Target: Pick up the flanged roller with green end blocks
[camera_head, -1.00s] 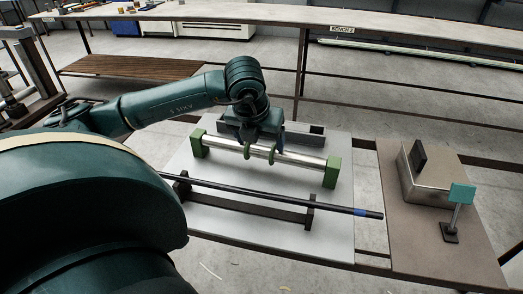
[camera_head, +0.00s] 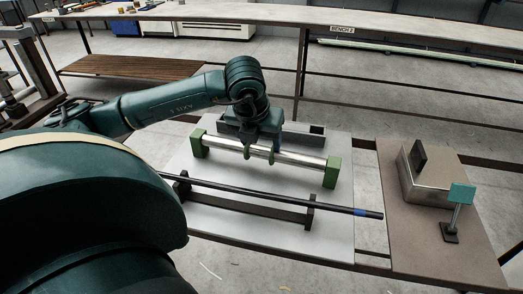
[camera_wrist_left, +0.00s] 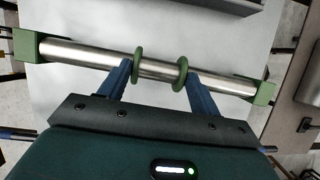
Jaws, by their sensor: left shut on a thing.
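The flanged roller (camera_head: 296,158) is a silver cylinder with a green block at each end and two green rings near its middle. It lies above or on the pale board in the head view; I cannot tell whether it touches. My left gripper (camera_head: 260,150) is over its middle, shut on it. In the left wrist view the roller (camera_wrist_left: 85,55) runs across the picture, and the two blue fingers of my left gripper (camera_wrist_left: 160,80) meet it at the green rings. My right gripper does not show.
A black rod (camera_head: 270,199) with a blue band rests on a dark stand (camera_head: 250,207) in front of the roller. A dark grey channel (camera_head: 300,134) lies behind it. At right, a metal block (camera_head: 425,183) and a teal plate (camera_head: 462,193) on a post stand on a brown board.

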